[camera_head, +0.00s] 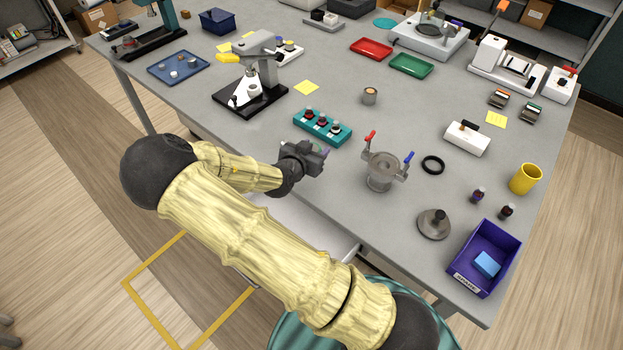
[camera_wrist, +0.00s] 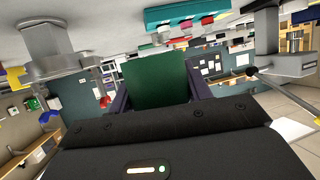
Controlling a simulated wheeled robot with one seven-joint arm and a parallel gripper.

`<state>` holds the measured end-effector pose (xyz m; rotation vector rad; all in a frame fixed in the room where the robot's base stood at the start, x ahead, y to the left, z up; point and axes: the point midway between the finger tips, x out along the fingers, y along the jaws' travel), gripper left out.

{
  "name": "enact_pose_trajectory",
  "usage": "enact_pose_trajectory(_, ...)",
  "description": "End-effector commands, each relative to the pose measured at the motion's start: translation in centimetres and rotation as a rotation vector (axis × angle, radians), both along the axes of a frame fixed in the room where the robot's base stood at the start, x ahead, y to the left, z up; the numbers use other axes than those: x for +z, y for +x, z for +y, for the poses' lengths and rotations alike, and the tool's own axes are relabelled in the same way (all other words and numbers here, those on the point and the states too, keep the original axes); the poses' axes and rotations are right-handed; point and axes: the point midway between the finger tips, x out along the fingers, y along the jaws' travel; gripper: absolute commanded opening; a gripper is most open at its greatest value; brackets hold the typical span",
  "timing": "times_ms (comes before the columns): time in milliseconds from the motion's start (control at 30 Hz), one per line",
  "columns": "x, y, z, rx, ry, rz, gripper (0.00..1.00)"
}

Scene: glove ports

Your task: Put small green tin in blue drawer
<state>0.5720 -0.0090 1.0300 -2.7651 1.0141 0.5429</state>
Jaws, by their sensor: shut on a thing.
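My gripper (camera_head: 316,157) is over the front edge of the grey table, beside the teal rack. In the wrist view the small green tin (camera_wrist: 157,82) sits between its two dark fingers, which are shut on it. In the head view the tin is mostly hidden by the gripper. A pale, pulled-out drawer (camera_head: 318,222) shows below the table's front edge, partly behind my arm. Its front is hidden, so I cannot tell whether it is the blue one.
A metal pot (camera_head: 381,172) with red and blue levers stands to the right. The table's middle has free room.

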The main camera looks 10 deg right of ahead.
Motion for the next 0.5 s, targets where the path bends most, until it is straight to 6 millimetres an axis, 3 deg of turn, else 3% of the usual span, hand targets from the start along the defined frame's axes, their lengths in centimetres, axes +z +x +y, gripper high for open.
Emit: enact_pose_trajectory(500,-5.7,0.0,-0.2,-0.001,-0.002,0.0,0.25)
